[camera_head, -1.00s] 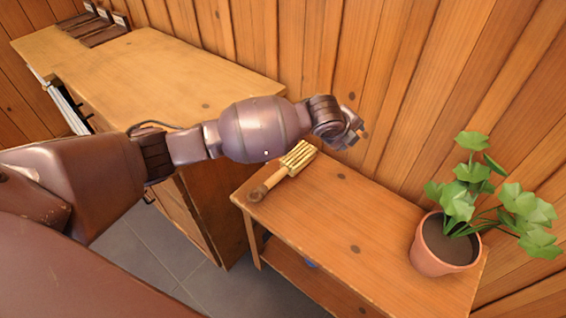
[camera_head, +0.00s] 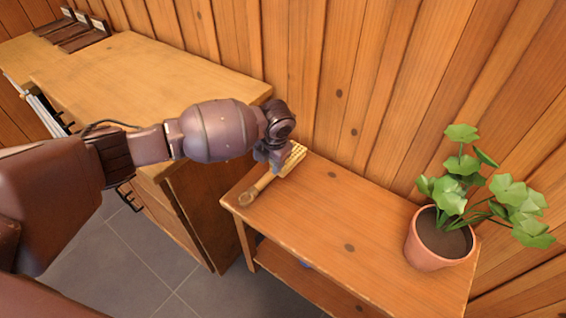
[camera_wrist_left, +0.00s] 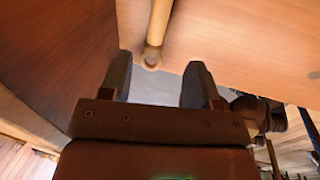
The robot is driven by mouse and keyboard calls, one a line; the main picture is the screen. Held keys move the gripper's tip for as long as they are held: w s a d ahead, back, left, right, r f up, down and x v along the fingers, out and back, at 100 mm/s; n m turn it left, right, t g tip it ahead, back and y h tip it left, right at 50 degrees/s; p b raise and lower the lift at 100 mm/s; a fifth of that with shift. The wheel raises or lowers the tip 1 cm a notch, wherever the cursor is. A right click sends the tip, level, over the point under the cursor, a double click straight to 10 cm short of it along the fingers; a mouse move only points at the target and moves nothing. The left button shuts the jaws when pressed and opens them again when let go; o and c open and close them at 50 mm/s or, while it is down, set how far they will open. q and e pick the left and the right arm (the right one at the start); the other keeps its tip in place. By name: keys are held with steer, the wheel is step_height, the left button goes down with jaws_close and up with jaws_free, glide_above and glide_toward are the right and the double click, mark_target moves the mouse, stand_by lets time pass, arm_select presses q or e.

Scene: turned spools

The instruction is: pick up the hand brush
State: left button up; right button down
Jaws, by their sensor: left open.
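The hand brush (camera_head: 257,187) lies on the small wooden side table, its pale bristle end toward the wall and its rounded handle end toward the front left corner. My left gripper (camera_head: 271,160) points down over the brush and hides part of its middle. In the left wrist view the handle (camera_wrist_left: 157,28) comes in from the top, and its end lies roughly between the two spread fingertips of the left gripper (camera_wrist_left: 158,64). The jaws are open and hold nothing. I cannot tell the exact height above the handle. My right gripper is not in view.
The side table (camera_head: 335,215) has clear room right of the brush, up to a potted plant (camera_head: 437,255). A taller wooden workbench (camera_head: 150,75) stands at the left, under my left arm. The plank wall (camera_head: 345,80) is close behind the brush.

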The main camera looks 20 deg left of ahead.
mark_target(264, 179)
arm_select(q)
steer(key=f, duration=0.2)
steer(key=f+b, duration=0.1)
steer(key=a+f, duration=0.1)
steer(key=f, duration=0.1)
steer(key=shift+w+f, duration=0.2)
steer(key=shift+f, duration=0.25)
steer(key=f+b, duration=0.1)
steer(key=f, duration=0.1)
steer(key=a+f, duration=0.1)
steer(key=f, duration=0.1)
steer(key=shift+w+f+b, duration=0.2)
steer(key=shift+f+b, duration=0.1)
steer(key=shift+b, duration=0.1)
steer(key=shift+f, duration=0.2)
steer(key=shift+w+r, duration=0.1)
steer(key=shift+r, duration=0.05)
jaws_close()
